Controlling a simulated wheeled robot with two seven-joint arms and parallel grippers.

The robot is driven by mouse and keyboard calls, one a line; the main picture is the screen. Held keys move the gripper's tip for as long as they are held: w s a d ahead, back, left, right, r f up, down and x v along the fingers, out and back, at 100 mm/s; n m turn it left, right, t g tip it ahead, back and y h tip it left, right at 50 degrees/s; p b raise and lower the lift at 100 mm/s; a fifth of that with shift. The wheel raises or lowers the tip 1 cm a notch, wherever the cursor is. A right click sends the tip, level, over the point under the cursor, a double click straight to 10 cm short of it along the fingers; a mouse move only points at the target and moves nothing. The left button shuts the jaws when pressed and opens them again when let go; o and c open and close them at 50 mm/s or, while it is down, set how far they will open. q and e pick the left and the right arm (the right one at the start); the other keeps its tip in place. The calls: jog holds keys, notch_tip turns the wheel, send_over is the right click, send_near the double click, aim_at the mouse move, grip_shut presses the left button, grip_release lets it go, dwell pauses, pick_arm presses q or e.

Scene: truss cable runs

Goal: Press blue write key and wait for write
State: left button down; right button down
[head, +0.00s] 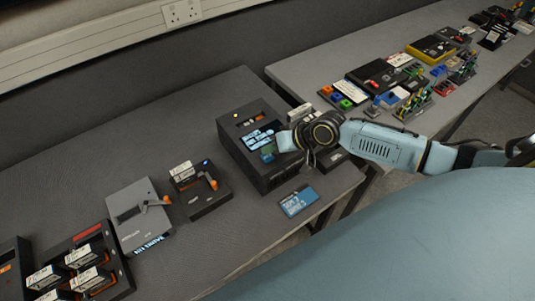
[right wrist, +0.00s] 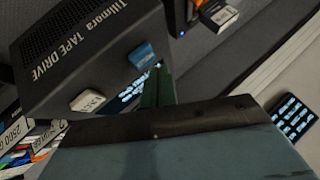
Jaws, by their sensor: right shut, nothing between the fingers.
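The black tape drive (head: 236,142) stands on the grey desk, with a lit amber lamp and a bright display (head: 258,136) on top. In the right wrist view the drive (right wrist: 88,45) shows the words TAPE DRIVE, a blue key (right wrist: 141,54) and a white key (right wrist: 88,100). Part of its display shows beside my fingers. My right gripper (head: 268,153) is shut and empty over the drive's right side. In the right wrist view its green fingertips (right wrist: 158,82) are close beside the blue key; I cannot tell whether they touch it. My left gripper is out of view.
A blue card (head: 298,201) lies in front of the drive. Left of it stand a small black device (head: 203,192) with an orange lever, a grey device (head: 140,217) and a tray (head: 118,270) of cartridges. Another table (head: 310,70) with several items stands behind right.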

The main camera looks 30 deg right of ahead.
aim_at(271, 158)
notch_tip(271, 158, up, 5)
jog(key=p, duration=0.5)
jog(key=shift+r, duration=0.1)
dwell(0.6)
